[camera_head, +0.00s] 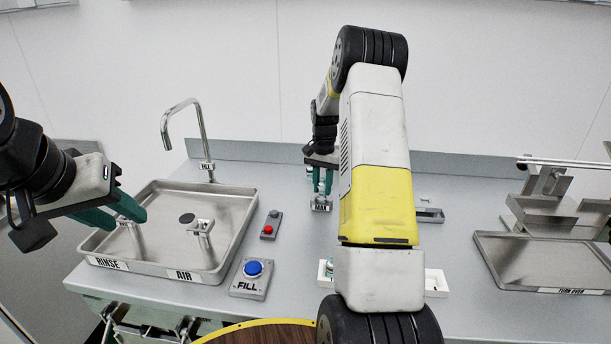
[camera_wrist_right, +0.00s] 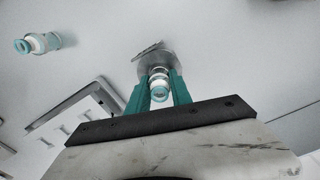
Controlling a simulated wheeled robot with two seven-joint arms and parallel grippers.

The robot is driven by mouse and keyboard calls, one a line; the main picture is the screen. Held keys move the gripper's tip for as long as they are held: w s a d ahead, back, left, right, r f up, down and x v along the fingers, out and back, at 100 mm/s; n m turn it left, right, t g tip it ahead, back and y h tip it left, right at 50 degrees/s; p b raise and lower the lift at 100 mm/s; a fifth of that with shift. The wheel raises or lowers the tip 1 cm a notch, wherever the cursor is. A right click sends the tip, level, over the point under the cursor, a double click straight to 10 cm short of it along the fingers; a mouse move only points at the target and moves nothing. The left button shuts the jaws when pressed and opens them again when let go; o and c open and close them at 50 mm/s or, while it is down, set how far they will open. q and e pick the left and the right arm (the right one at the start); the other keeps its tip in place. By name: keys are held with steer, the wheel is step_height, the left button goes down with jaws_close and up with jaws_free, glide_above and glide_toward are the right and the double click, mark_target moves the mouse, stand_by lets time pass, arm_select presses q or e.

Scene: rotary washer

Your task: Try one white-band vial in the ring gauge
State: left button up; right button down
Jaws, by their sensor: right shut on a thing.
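My right gripper (camera_head: 322,185) points down at the far middle of the bench, above a small metal block labelled MAX (camera_head: 320,207). In the right wrist view its teal fingers (camera_wrist_right: 159,90) are shut on a clear vial with a teal end (camera_wrist_right: 159,93). A round metal piece (camera_wrist_right: 152,62) shows just beyond the vial; I cannot tell whether the vial is inside a ring. The vial's band colour is unclear. Another vial with teal ends and a pale band (camera_wrist_right: 38,43) is apart at the left. My left gripper (camera_head: 114,215) is open and empty over the sink tray.
The metal sink tray (camera_head: 228,215), marked RINSE and AIR, lies left with a tap (camera_head: 203,140). A blue FILL button (camera_head: 252,268) and a red-button box (camera_head: 270,225) are nearby. A white rack (camera_head: 437,282) is partly hidden by my right arm. A metal tray (camera_head: 515,270) stands right.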

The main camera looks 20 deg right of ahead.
mark_target(323, 179)
steer(key=shift+f, duration=0.3)
steer(key=shift+r, duration=0.45)
steer(key=shift+f, duration=0.85)
stand_by(1.6)
steer(key=c, duration=1.1)
jaws_free()
steer(key=shift+r, duration=3.95)
